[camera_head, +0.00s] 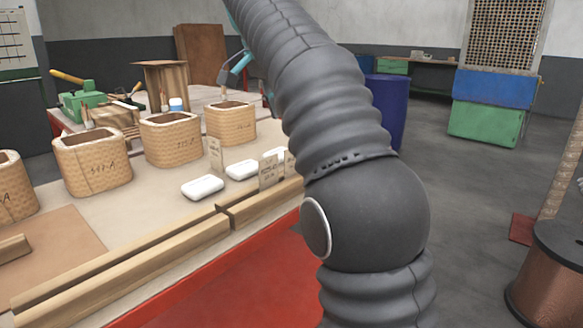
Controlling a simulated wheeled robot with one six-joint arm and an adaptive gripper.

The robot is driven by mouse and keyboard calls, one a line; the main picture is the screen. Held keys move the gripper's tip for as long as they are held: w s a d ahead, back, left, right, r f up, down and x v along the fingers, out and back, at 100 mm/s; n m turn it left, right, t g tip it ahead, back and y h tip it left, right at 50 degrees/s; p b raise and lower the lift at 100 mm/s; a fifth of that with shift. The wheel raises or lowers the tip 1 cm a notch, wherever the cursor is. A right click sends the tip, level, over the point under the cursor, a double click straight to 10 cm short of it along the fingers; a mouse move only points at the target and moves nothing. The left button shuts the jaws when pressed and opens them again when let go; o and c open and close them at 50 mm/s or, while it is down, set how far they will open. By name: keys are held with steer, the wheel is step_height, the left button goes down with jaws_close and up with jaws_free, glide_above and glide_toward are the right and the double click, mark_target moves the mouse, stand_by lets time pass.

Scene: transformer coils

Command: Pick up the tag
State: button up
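Several small cream tags with writing stand upright on the table, and which one is meant I cannot tell. One tag (215,154) stands in front of the far coil. Another tag (268,172) stands near the front edge beside the white rounded blocks. A third tag (290,163) is partly hidden by my arm. My dark grey arm crosses the middle of the view and leaves at the top.
Woven coils (92,162) stand in a row, with white blocks (203,187) before them. Wooden rails (150,258) line the table's front edge. A copper spool (555,280) stands right; the middle floor is clear.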

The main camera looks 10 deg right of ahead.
steer(key=shift+a+f+b+x, duration=0.15)
steer(key=shift+b+x, duration=0.6)
steer(key=shift+x, duration=1.5)
steer(key=shift+a+b+x, duration=0.15)
steer(key=shift+b+x, duration=0.65)
steer(key=shift+x, duration=1.4)
steer(key=shift+a+f+b+x, duration=0.15)
steer(key=shift+b+x, duration=0.6)
steer(key=shift+x, duration=1.5)
steer(key=shift+s+r, duration=0.1)
steer(key=shift+s, duration=0.05)
jaws_close()
